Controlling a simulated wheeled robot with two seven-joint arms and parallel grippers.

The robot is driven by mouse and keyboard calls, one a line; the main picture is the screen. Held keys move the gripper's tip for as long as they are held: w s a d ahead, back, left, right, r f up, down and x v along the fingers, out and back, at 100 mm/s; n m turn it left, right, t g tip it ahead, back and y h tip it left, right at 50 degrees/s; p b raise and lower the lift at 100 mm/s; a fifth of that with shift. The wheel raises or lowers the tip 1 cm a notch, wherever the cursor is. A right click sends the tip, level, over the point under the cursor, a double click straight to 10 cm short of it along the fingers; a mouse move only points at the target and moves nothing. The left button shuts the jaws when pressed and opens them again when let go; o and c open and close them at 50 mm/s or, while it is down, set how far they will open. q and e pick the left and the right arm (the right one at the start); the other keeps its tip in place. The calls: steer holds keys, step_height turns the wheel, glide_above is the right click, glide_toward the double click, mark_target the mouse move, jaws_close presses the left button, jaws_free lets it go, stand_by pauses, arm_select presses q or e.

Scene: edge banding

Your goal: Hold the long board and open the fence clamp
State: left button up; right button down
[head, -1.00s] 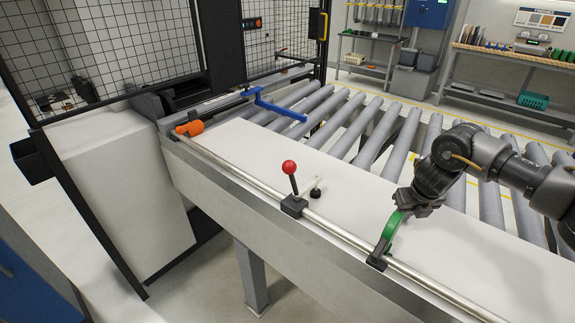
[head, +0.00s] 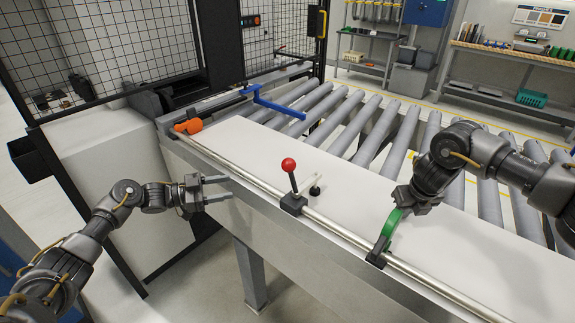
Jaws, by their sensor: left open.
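The long white board (head: 345,205) lies flat beside the metal fence rail (head: 245,170), over the near part of the rollers. A clamp lever with a red ball knob (head: 288,164) stands up from a black block on the rail, leaning slightly. A green curved handle (head: 388,232) sits on another black block further right along the rail. My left gripper (head: 217,189) is open and empty beside the front edge of the bed, left of the red knob, its fingers pointing right. My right gripper (head: 408,205) is at the top of the green handle; its fingers are largely hidden.
An orange part (head: 189,126) sits at the rail's far left end. A blue arm (head: 275,105) reaches over the rollers (head: 375,135). A black mesh guard (head: 125,55) and a white cabinet (head: 120,180) stand left. A small black knob (head: 315,190) is near the lever.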

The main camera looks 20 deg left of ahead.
arm_select(q)
steer(key=s+d+r+m+g+h, duration=0.25)
steer(key=d+r, duration=0.35)
steer(key=r, duration=0.4)
steer(key=m+g, duration=0.3)
steer(key=g, duration=0.1)
glide_toward(288, 167)
steer(key=shift+h, duration=0.45)
steer(key=w+d, duration=0.1)
steer(key=d, duration=0.2)
steer(key=w+d+f, duration=0.1)
steer(key=d, duration=0.2)
steer(key=w+d, duration=0.1)
steer(key=d, duration=0.2)
steer(key=shift+w+d+f, duration=0.2)
steer(key=shift+w+f, duration=0.05)
steer(key=shift+f, duration=0.1)
steer(key=shift+c, duration=0.3)
steer(key=shift+s, duration=0.1)
jaws_close()
